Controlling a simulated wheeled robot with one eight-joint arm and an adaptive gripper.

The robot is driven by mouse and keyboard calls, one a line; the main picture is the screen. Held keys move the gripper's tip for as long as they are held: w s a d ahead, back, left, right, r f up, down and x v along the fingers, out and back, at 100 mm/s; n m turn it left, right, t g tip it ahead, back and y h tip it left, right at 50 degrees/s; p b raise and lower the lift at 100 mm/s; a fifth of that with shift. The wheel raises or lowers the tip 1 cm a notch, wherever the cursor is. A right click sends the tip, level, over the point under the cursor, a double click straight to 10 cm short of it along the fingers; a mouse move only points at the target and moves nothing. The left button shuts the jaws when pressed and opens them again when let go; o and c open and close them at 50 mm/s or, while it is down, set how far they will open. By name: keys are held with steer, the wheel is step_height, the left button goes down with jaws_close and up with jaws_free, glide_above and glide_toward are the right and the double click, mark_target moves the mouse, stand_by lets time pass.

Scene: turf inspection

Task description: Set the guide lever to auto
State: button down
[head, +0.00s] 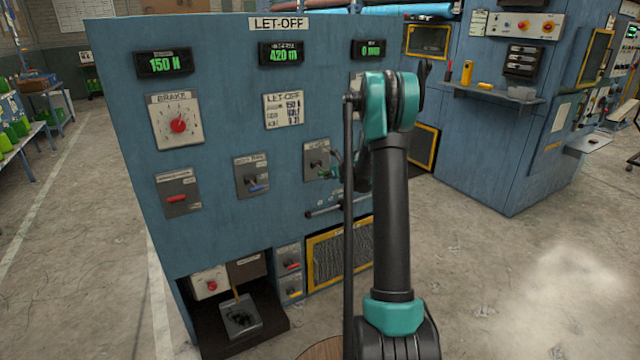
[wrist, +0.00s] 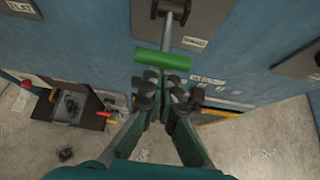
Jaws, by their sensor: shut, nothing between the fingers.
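The guide lever seems to be the green-handled lever (head: 325,173) on the right grey plate of the blue LET-OFF panel; its label is too small to read. In the wrist view its green cylindrical handle (wrist: 161,61) lies crosswise at the end of a grey metal rod. My gripper (wrist: 160,84) is shut and empty, its dark fingertips just below the handle in the picture. I cannot tell whether they touch it. In the head view my arm hides part of the lever's plate and most of my gripper.
A blue-handled lever (head: 258,188) and a red-handled lever (head: 177,198) sit further left on the panel. A red brake knob (head: 178,126) and digital displays are above. A low bay (head: 225,338) sits at the lower left. Open floor lies right of my arm.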

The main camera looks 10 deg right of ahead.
step_height(320, 180, up, 3)
steer(key=shift+f+g+h, duration=0.15)
steer(key=shift+g+h, duration=0.25)
steer(key=shift+g, duration=0.8)
steer(key=shift+w+a+r, duration=0.1)
steer(key=shift+w+r, duration=0.15)
steer(key=shift+r, duration=0.35)
steer(key=shift+w+a+r, duration=0.1)
steer(key=shift+w+r, duration=0.15)
steer(key=shift+r, duration=0.35)
steer(key=shift+w+r, duration=0.25)
steer(key=shift+r, duration=0.35)
steer(key=shift+f, duration=0.1)
steer(key=s+d+f, duration=0.1)
steer(key=s+f, duration=0.2)
steer(key=s, duration=0.1)
steer(key=s+d+r, duration=0.1)
steer(key=s+r, duration=0.2)
steer(key=r, duration=0.6)
steer(key=shift+d, duration=0.1)
